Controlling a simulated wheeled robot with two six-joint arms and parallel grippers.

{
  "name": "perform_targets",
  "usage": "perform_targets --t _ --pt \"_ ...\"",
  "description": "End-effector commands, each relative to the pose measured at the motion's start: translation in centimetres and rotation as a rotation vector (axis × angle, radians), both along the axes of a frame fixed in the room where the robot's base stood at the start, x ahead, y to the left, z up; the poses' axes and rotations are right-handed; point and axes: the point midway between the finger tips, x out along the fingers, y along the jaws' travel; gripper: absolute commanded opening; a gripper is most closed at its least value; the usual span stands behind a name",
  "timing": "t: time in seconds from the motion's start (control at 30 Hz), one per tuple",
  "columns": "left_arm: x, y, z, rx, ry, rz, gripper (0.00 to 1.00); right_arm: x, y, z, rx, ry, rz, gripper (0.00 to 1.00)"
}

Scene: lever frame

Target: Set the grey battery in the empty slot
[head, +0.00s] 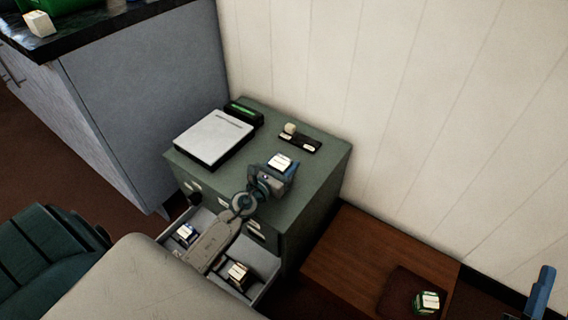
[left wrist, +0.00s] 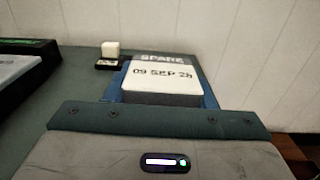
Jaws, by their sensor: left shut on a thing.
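My left gripper (head: 271,180) is shut on a block with a white label and a grey band (head: 280,161), apparently the grey battery. It is held over the front part of the green cabinet's top. In the left wrist view the label of this block (left wrist: 162,78) reads "SPARE" and "09 SEP", with blue jaw parts beside it. Beyond it is a small black holder (head: 300,141) with a pale cube (head: 290,128) at its left end. I cannot tell which place is the empty slot. A blue part, likely my right gripper (head: 541,289), shows at the lower right edge.
The green cabinet (head: 322,178) also bears a white-topped slab (head: 213,137) and a dark green-lit device (head: 243,112). An open drawer below holds labelled blocks (head: 185,234) (head: 238,273). A green-sided block (head: 427,301) sits on the low wooden table (head: 345,250). The wall stands close behind.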

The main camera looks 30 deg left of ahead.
Motion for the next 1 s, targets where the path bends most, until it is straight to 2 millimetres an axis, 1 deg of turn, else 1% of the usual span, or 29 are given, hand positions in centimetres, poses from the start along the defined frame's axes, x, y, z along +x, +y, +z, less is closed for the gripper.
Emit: perform_targets --t 0.23,0.27,0.3,0.37,0.73,0.77,0.8,0.83,0.87,0.97,1.0 --pt "0.0 0.0 -0.1 0.000 -0.002 0.000 0.12 -0.2 0.0 0.7 -0.004 -0.043 0.000 0.36" --pt "0.0 0.0 -0.2 0.000 0.000 0.000 0.51 -0.2 0.0 0.8 -0.004 -0.048 -0.001 0.36" --pt "0.0 0.0 -0.2 0.000 0.000 0.000 0.59 -0.2 0.0 0.8 -0.005 -0.050 0.000 0.36" --pt "0.0 0.0 -0.2 0.000 0.000 0.000 0.71 -0.2 0.0 0.8 -0.005 -0.050 0.000 0.36" --pt "0.0 0.0 0.0 0.000 0.000 0.000 0.71 -0.1 0.0 0.8 -0.003 -0.040 0.000 0.36" --pt "0.0 0.0 0.0 0.000 0.000 0.000 0.71 -0.1 0.0 0.6 -0.002 -0.028 0.000 0.36" --pt "0.0 0.0 0.1 0.000 0.000 0.000 0.71 0.0 0.0 0.0 0.003 0.009 0.000 0.36" --pt "-0.5 0.0 0.0 0.001 0.002 0.000 0.71 0.0 0.0 -0.4 0.004 0.018 -0.001 0.36" --pt "-1.0 0.1 -0.2 0.001 0.003 -0.001 0.71 -0.1 0.0 -0.3 0.003 0.007 0.000 0.36" --pt "-3.0 0.3 -0.2 0.002 0.003 -0.001 0.71 -0.2 0.0 0.4 0.000 -0.033 -0.001 0.36" --pt "-3.9 0.3 -0.2 0.003 0.003 -0.001 0.71 -0.5 0.0 1.0 -0.003 -0.073 -0.001 0.36"
